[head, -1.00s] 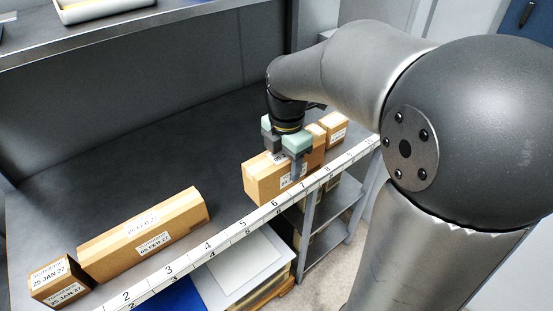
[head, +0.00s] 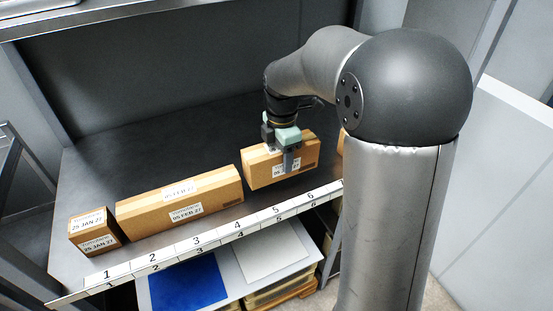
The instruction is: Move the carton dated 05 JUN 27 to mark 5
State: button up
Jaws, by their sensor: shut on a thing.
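My gripper (head: 284,150) is shut on a brown carton (head: 258,170), its fingers pointing down over the carton's middle. The fingers cover part of the white label, and its date cannot be read. The carton is behind marks 5 and 6 and looks slightly raised above the shelf, though the gap is hard to judge. Mark 5 (head: 278,208) is on the white number strip along the shelf's front edge.
A long carton dated 05 FEB 27 (head: 225,191) lies close to the left of the held carton. A small carton dated 25 JAN 27 (head: 88,229) stands at the far left. Another carton (head: 343,143) is mostly hidden behind my arm. The shelf's back (head: 130,145) is clear.

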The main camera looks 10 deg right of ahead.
jog(key=w+f, duration=0.2)
jog(key=shift+w+f, duration=0.1)
jog(key=shift+f, duration=1.7)
jog(key=shift+f, duration=0.1)
jog(key=shift+f, duration=0.15)
jog(key=o, duration=1.2)
